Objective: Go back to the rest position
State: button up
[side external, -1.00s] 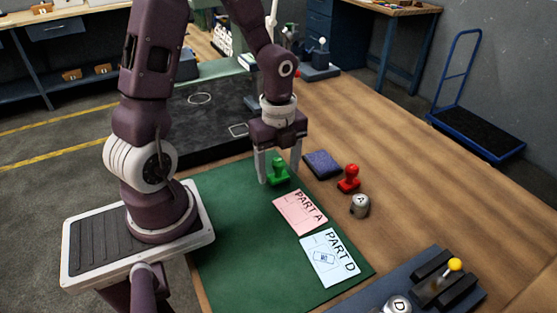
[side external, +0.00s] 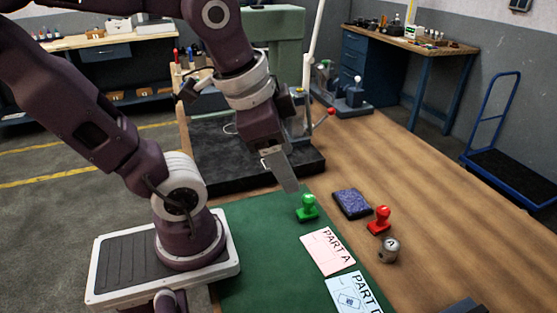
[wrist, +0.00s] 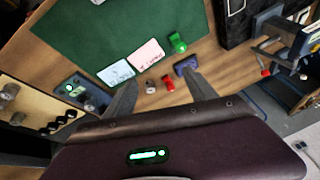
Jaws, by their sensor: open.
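My gripper (side external: 285,182) is raised clear of the table, empty, with its fingers apart in the wrist view (wrist: 160,92). In the side view one finger largely hides the other. A green stamp (side external: 307,209) stands upright on the green mat (side external: 255,235), below and apart from the fingers. It also shows in the wrist view (wrist: 178,43). The pink PART A card (side external: 327,252) and the pale blue PART D card (side external: 350,292) lie on the mat.
A dark ink pad (side external: 351,203), a red stamp (side external: 379,220) and a metal cylinder marked A (side external: 389,250) are on the wooden table right of the mat. A black tray-like block (side external: 225,155) and a machine with a red-knobbed lever (side external: 331,111) stand behind.

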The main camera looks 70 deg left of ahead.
jog(key=s+n, duration=0.1)
jog(key=s+d+n+t, duration=0.1)
jog(key=n, duration=0.1)
jog(key=shift+s+r+h, duration=0.15)
jog(key=shift+r+h, duration=0.05)
jog(key=shift+h, duration=0.2)
dwell(0.9)
